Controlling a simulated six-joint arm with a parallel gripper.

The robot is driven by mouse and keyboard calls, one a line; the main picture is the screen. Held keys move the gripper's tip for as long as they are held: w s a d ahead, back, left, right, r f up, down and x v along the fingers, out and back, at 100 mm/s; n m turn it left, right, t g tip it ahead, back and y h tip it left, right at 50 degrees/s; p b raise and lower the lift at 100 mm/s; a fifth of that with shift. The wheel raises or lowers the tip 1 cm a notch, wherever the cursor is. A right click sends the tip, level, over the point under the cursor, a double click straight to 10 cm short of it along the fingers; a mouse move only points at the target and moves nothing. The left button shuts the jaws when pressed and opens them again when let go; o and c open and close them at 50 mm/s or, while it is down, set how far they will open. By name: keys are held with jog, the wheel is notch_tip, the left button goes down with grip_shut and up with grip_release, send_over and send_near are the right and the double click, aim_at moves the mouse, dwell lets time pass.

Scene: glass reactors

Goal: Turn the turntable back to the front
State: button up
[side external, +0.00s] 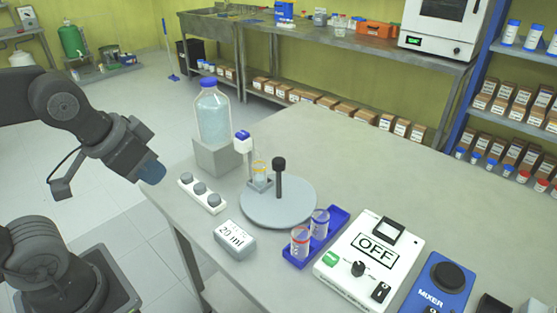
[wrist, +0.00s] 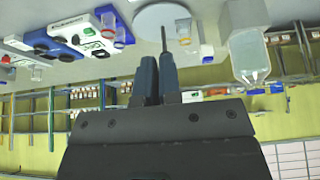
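The turntable (side external: 288,211) is a light grey round disc on the bench. A dark upright post with a black knob (side external: 279,164) stands on it. A small grey holder with a yellow-ringed glass vial (side external: 260,171) sits at its back left. In the wrist view, the turntable (wrist: 148,17) is at the top, with the post (wrist: 163,38) just beyond my fingers. My gripper (side external: 153,173) is left of the bench edge, well apart from the turntable. In the wrist view my gripper's fingers (wrist: 158,62) lie close together with nothing seen between them.
A blue-capped bottle (side external: 213,115) on a grey block stands behind left. A white strip with knobs (side external: 201,195), a 20 ml block (side external: 235,238), a blue rack (side external: 318,240) with two vials, a white OFF device (side external: 340,277) and a blue mixer (side external: 435,285) surround the turntable. The bench is clear behind right.

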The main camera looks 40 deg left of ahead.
jog(key=shift+o, duration=0.6)
jog(key=shift+w+r, duration=0.25)
jog(key=shift+w, duration=0.05)
jog(key=o, duration=0.8)
jog(key=w+r+n+g, duration=0.1)
jog(key=w, duration=0.3)
jog(key=w+r+n, duration=0.1)
jog(key=w+r, duration=0.1)
jog(key=w, duration=0.2)
jog(key=w+r+n+g, duration=0.1)
jog(key=w+r+n, duration=0.1)
jog(key=w, duration=0.2)
jog(key=shift+w+d+g, duration=0.1)
jog(key=shift+d+g, duration=0.1)
jog(key=shift+g, duration=0.1)
jog(key=shift+o, duration=0.4)
jog(key=w+n+g, duration=0.1)
jog(key=w+n, duration=0.1)
jog(key=w, duration=0.7)
jog(key=shift+d+f+n+g, duration=0.3)
jog(key=shift+f, duration=0.1)
jog(key=n+g, duration=0.1)
jog(key=n, duration=0.1)
send_over(279, 160)
notch_tip(279, 160, down, 4)
notch_tip(279, 160, down, 14)
jog(key=shift+r, duration=0.25)
grip_shut()
